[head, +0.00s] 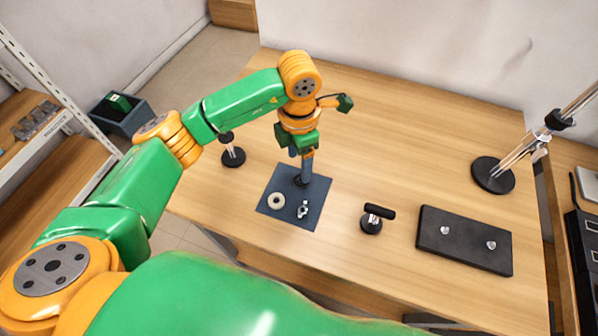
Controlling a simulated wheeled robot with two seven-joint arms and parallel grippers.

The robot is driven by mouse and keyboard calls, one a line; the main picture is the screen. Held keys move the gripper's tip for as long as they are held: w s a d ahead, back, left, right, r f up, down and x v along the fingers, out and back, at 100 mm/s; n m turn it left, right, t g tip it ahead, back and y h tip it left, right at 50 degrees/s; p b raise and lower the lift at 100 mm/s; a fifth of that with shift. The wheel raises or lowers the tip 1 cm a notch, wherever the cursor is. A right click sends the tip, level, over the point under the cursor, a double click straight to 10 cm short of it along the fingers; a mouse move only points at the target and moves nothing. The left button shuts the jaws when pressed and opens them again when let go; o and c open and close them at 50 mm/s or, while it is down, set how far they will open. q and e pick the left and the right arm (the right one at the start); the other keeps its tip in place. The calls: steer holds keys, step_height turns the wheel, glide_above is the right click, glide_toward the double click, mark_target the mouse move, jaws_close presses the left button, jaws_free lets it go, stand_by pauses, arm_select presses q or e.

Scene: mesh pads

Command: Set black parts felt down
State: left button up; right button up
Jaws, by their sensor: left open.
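The black parts felt (284,182) is a dark, blue-grey square that lies flat on the wooden table, left of its middle. A pale ring (276,201) and a small metal fitting (303,210) lie on its near half. My left gripper (302,178) points down over the far part of the felt, with its jaws open. A small dark round thing shows at the fingertips, partly hidden by them. I cannot tell whether the fingers touch the felt or this thing. My right gripper is out of view.
A black-handled tool (372,218) stands right of the felt, then a dark plate (465,240) with two knobs. A stand with a round base (493,176) is at the right, a smaller one (232,156) at the left. The table's back middle is clear.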

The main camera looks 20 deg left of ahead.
arm_select(q)
step_height(320, 180, up, 6)
stand_by(0.5)
